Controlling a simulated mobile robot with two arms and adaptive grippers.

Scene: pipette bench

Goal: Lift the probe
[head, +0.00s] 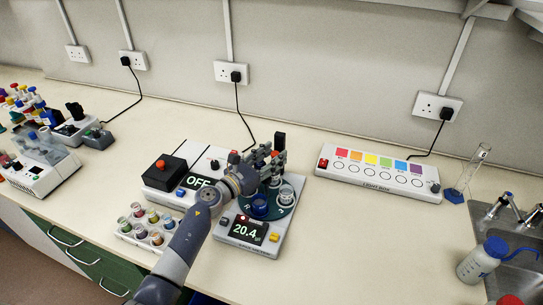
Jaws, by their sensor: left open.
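A white device with a display reading 20.4 (248,230) stands near the middle of the bench. On its top are a dark round plate, a blue cup (260,206) and a clear cup (286,195). My left gripper (275,158) is above the back of this device, with its fingers open. A small black upright piece (280,141) shows at the fingertips. It may be the top of the probe, but I cannot tell. The gripper hides what is below it, so I cannot tell whether it touches anything. My right gripper is not in view.
A box marked OFF (163,171) stands close on the left, with a rack of coloured vials (126,228) in front. A light box with coloured squares (350,172) is at the right. A glass cylinder (472,168), wash bottle (480,262) and sink are far right.

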